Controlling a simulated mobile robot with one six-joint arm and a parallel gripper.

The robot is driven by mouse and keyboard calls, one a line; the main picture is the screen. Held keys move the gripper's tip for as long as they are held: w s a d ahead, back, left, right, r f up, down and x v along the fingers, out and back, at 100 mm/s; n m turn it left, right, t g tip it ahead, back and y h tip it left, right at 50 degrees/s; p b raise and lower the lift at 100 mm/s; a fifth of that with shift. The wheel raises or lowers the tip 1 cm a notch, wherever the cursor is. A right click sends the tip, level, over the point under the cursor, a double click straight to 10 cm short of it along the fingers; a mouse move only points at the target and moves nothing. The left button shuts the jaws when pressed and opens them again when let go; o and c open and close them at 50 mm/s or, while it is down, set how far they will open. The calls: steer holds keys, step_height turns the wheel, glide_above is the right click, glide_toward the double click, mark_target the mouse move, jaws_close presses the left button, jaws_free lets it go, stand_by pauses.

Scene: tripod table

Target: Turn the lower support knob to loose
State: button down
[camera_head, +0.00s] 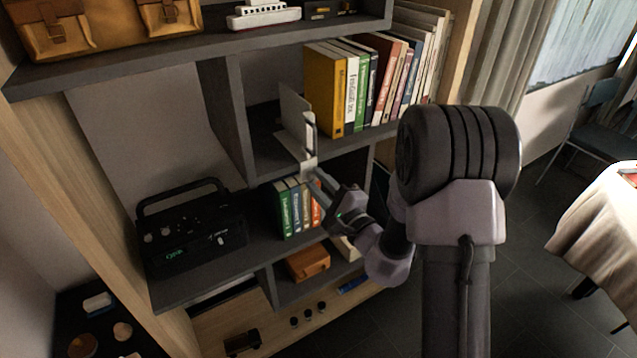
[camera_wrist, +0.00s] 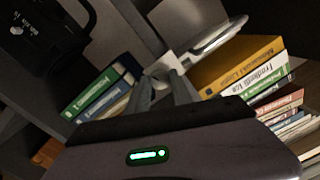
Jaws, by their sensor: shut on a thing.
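A pale metal support with an upright plate (camera_head: 294,112) stands at the left end of the book row on the middle shelf. Its lower part, a small pale knob-like piece (camera_head: 307,165), is at the shelf's front edge. In the wrist view the same piece (camera_wrist: 160,68) lies at my fingertips, below a pale plate with a shiny curved rim (camera_wrist: 219,36). My gripper (camera_head: 315,176) reaches in from the lower right, and its two fingers (camera_wrist: 161,84) are shut on this piece. The knob's markings and setting are too small to read.
Upright books (camera_head: 325,85) stand right of the support. More books (camera_head: 285,210) stand on the shelf below, close under my gripper. A black radio (camera_head: 190,232) is at the left. An orange-brown box (camera_head: 307,263) sits lower. A clothed table (camera_head: 600,215) stands at the right.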

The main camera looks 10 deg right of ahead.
steer(key=shift+r, duration=0.1)
stand_by(0.3)
steer(key=c, duration=1.1)
jaws_free()
steer(key=p+v, duration=0.8)
steer(key=v, duration=0.9)
steer(key=shift+s, duration=0.15)
